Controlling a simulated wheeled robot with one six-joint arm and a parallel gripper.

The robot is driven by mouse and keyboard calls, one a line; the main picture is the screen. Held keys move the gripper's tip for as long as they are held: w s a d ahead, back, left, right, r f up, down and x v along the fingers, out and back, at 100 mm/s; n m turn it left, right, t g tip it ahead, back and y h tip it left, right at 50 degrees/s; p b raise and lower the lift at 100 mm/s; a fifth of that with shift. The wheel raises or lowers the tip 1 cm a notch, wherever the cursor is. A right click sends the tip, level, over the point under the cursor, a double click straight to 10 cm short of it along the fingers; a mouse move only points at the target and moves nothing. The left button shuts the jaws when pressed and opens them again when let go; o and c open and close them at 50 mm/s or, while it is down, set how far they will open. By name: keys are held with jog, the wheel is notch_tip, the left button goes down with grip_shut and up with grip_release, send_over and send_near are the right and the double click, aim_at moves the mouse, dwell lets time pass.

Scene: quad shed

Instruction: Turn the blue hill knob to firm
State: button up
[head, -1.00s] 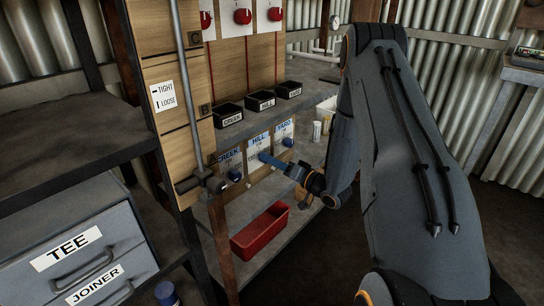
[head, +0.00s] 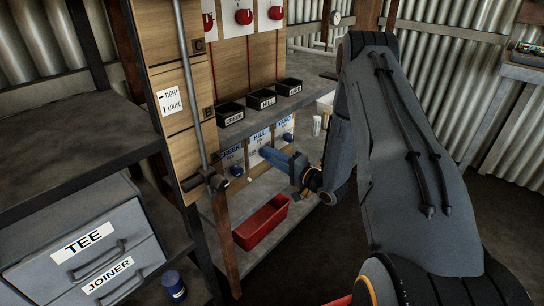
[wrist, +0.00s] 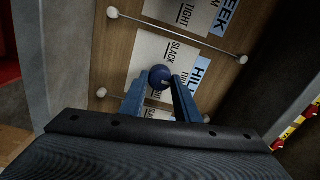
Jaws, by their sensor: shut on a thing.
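The blue hill knob (wrist: 160,76) is round and sits on a white card marked HILL, SLACK and FIRM. In the wrist view the card (wrist: 168,50) appears turned on its side. My gripper (wrist: 161,84) is shut on the knob, with one blue finger on either side of it. A small pale mark shows on the knob, but I cannot tell its exact setting. In the head view my gripper (head: 266,152) reaches the HILL card (head: 261,137) from the right, and its fingers hide the knob.
The blue creek knob (head: 236,171) is left of my gripper and the blue yard knob (head: 288,137) is right. Black labelled bins (head: 262,100) sit just above. A red tray (head: 262,222) lies on the shelf below. A grey pipe (head: 192,90) stands at the left.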

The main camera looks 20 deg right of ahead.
dwell(0.4)
jog(key=o, duration=1)
jog(key=shift+o, duration=0.2)
jog(key=v, duration=0.7)
jog(key=shift+s+d, duration=0.2)
jog(key=shift+s, duration=0.15)
